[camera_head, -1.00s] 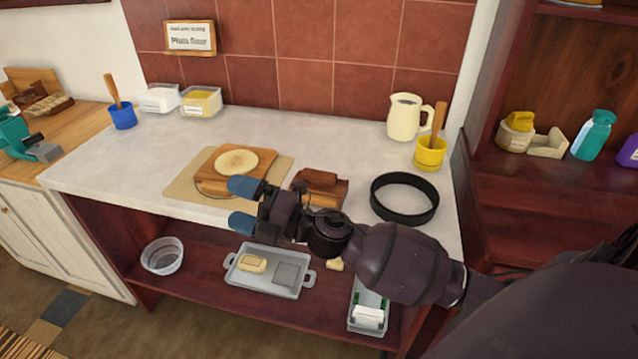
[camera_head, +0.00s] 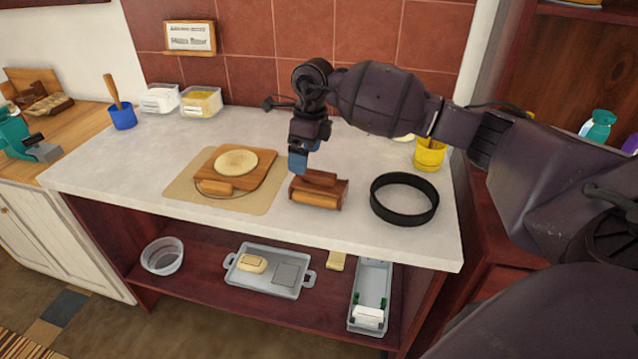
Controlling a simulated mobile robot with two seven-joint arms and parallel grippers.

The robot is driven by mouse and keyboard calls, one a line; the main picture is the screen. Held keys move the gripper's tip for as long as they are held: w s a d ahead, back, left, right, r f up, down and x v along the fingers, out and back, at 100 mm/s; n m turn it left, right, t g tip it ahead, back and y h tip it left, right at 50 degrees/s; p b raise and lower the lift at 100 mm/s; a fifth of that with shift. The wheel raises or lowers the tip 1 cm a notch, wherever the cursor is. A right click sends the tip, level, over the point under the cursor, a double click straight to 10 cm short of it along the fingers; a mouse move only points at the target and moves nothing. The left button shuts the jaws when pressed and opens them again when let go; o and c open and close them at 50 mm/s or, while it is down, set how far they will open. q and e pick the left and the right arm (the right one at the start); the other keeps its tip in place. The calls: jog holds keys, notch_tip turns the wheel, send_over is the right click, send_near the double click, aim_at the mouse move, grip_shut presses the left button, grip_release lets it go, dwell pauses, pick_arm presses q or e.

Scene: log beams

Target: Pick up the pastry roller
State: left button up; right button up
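Two roller-like things lie on the white counter, and I cannot tell for sure which is the pastry roller. One is a brown wooden piece with a lighter cylinder along its front, a wooden roller block (camera_head: 318,190), right of the dough board. The other is a small light wooden roller (camera_head: 215,187) with a thin curved handle, at the front edge of the dough board. My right gripper (camera_head: 299,160) points down, its blue fingertips just above and behind the left end of the roller block. The fingers overlap in this view, so their gap is hidden. My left gripper is not in view.
A wooden board (camera_head: 257,178) with flat dough (camera_head: 236,162) lies on a beige mat (camera_head: 250,205). A black ring (camera_head: 404,217) lies to the right, with a yellow pot (camera_head: 429,157) behind it. My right arm hides the cream jug almost entirely.

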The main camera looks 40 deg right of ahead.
aim_at(319, 173)
jog(key=d+r, duration=0.1)
jog(key=d+h, duration=0.1)
jog(key=d, duration=0.1)
jog(key=shift+w+r, duration=0.1)
jog(key=shift+r, duration=0.25)
jog(key=shift+d+f+h, duration=0.1)
jog(key=shift+h, duration=0.2)
notch_tip(319, 173, down, 5)
jog(key=shift+f, duration=0.2)
jog(key=shift+s+d+f+b, duration=0.1)
jog(key=shift+s+f+b, duration=0.05)
jog(key=shift+f, duration=1.1)
jog(key=shift+s+f+b, duration=0.15)
jog(key=shift+f, duration=1.1)
jog(key=shift+f, duration=0.25)
jog(key=shift+c, duration=0.2)
jog(key=c, duration=1.1)
jog(key=shift+o, duration=0.2)
notch_tip(319, 173, up, 21)
jog(key=p, duration=0.1)
jog(key=shift+f, duration=0.2)
